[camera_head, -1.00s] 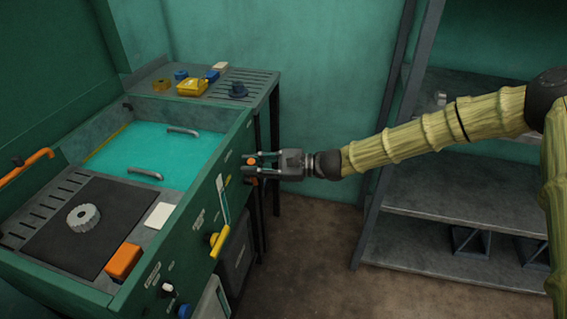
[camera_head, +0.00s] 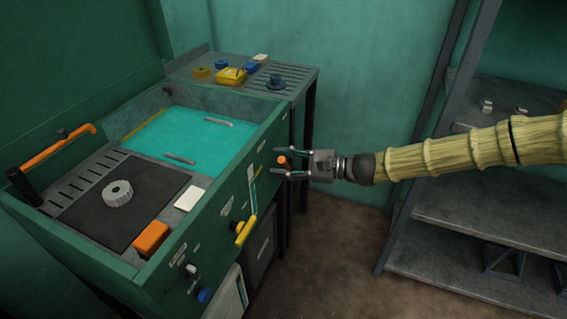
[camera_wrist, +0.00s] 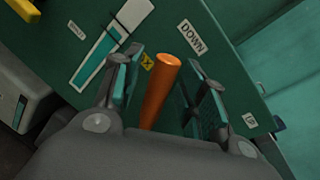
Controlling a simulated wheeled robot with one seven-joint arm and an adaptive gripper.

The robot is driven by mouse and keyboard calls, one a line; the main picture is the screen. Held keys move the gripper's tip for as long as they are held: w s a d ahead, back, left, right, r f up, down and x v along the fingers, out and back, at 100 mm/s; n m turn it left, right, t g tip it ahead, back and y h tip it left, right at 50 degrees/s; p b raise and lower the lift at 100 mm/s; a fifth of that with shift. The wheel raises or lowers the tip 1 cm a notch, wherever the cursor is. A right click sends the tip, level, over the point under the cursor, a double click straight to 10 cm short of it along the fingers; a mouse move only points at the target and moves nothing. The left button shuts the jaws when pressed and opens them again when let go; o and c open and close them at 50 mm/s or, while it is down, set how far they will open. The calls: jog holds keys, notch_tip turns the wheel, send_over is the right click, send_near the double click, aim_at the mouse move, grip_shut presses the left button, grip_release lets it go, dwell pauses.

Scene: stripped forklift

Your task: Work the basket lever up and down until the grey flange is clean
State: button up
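The orange lever handle (camera_head: 282,160) sticks out from the green washer's front panel. In the wrist view the orange handle (camera_wrist: 160,88) stands between my two fingers, close to the left one and with a clear gap to the right one. My gripper (camera_head: 279,163) is open around it. A DOWN label (camera_wrist: 192,37) and an UP label (camera_wrist: 250,121) are on the panel beside it. Two metal handles (camera_head: 180,158) show at the turquoise liquid (camera_head: 192,138); anything below the surface is hidden. A grey toothed ring (camera_head: 117,193) lies on the black mat; I cannot tell which part is the flange.
A drain rack (camera_head: 300,76) behind the tank holds yellow and blue items and a dark round part (camera_head: 276,83). An orange block (camera_head: 150,237) and a white pad (camera_head: 189,198) lie near the front edge. A yellow handle (camera_head: 246,231) juts below. Shelves (camera_head: 480,215) stand right.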

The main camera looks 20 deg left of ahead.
jog(key=w+d+r, duration=0.1)
jog(key=d, duration=1.1)
jog(key=shift+w, duration=0.3)
jog(key=s+d+f+n+h+p, duration=0.25)
jog(key=s+d+f+h, duration=0.3)
jog(key=s+f, duration=0.65)
jog(key=s+d+f+n+h+p, duration=0.1)
jog(key=s+d+f+h+p, duration=0.35)
jog(key=s+f, duration=0.75)
jog(key=s+d+f+n+h+p, duration=0.1)
jog(key=s+d, duration=0.3)
jog(key=d, duration=0.4)
jog(key=s+d+n+t+h+p, duration=0.1)
jog(key=s+d+n+h, duration=0.2)
jog(key=d, duration=0.5)
jog(key=s+d+f+n+t+h+p, duration=0.1)
jog(key=s+d+n+h, duration=0.1)
jog(key=s+d, duration=0.4)
jog(key=shift+d+f, duration=0.3)
jog(key=shift+d, duration=0.7)
jog(key=shift+n+h, duration=0.25)
jog(key=shift+h, duration=0.05)
